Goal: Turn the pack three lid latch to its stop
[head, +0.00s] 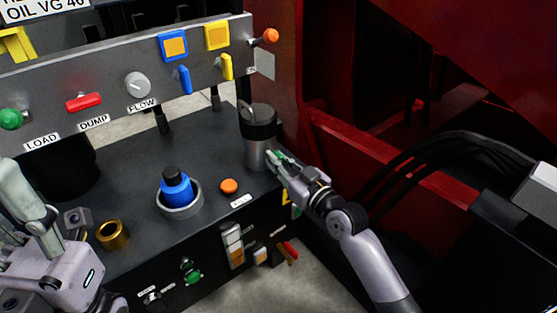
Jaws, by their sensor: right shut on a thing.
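My right gripper (276,161) reaches in from the lower right to the right side of a grey cylinder with a black top (258,125), which stands upright at the back right of the dark bench. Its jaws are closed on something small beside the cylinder. The fingers cover it, so I cannot make out its shape or say whether it is the lid latch. I cannot pick out pack three by any label. My left arm shows at the lower left; I cannot tell whether its gripper (38,205) is open or shut.
The dark bench (130,190) carries a blue knob in a grey ring (178,190), an orange button (229,186) and a brass ring (113,235). A grey panel (115,100) with switches spans above it. Red structure (350,140) and black hoses (450,140) lie right.

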